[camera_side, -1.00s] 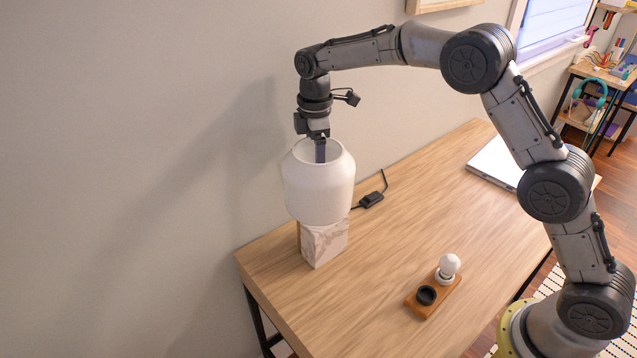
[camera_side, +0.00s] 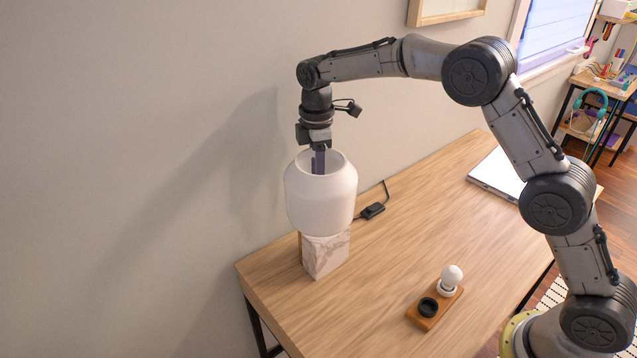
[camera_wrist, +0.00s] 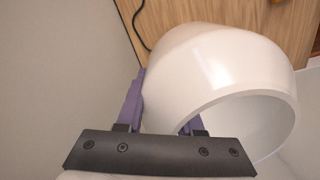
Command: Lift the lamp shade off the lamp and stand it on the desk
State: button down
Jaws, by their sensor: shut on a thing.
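The white lamp shade (camera_side: 321,205) is upright over the lamp's marbled block base (camera_side: 326,257). I cannot tell whether the shade rests on the base or is slightly raised. My gripper (camera_side: 318,160) points down at the shade's open top and is shut on its rim. In the wrist view, the purple fingers of my gripper (camera_wrist: 163,105) straddle the wall of the shade (camera_wrist: 215,60), one outside and one inside. The wooden desk (camera_side: 400,230) is under the lamp. The lamp's inner parts are hidden by the shade.
A small wooden holder (camera_side: 421,321) with a white bulb (camera_side: 451,278) and a black ring (camera_side: 428,306) stands near the front edge. A black cord switch (camera_side: 372,210) lies right of the lamp. A closed laptop (camera_side: 497,173) lies at the back right. The desk's middle is clear.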

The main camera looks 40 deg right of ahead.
notch_tip(320, 180, up, 12)
dwell(0.6)
jog(key=shift+d, duration=0.1)
dwell(0.4)
jog(key=s+d+f, duration=0.2)
jog(key=s+d, duration=0.5)
jog(key=d, duration=0.4)
jog(key=s+d+f, duration=0.2)
jog(key=s+d, duration=0.4)
jog(key=d, duration=0.5)
jog(key=s+d+f, duration=0.2)
jog(key=s, duration=0.6)
jog(key=s+d+f, duration=0.2)
jog(key=s+f, duration=0.1)
jog(key=s, duration=0.4)
jog(key=s+d+f, duration=0.2)
jog(key=s, duration=0.6)
jog(key=w+d+f, duration=0.9)
jog(key=f, duration=0.3)
jog(key=shift+d+f, duration=0.4)
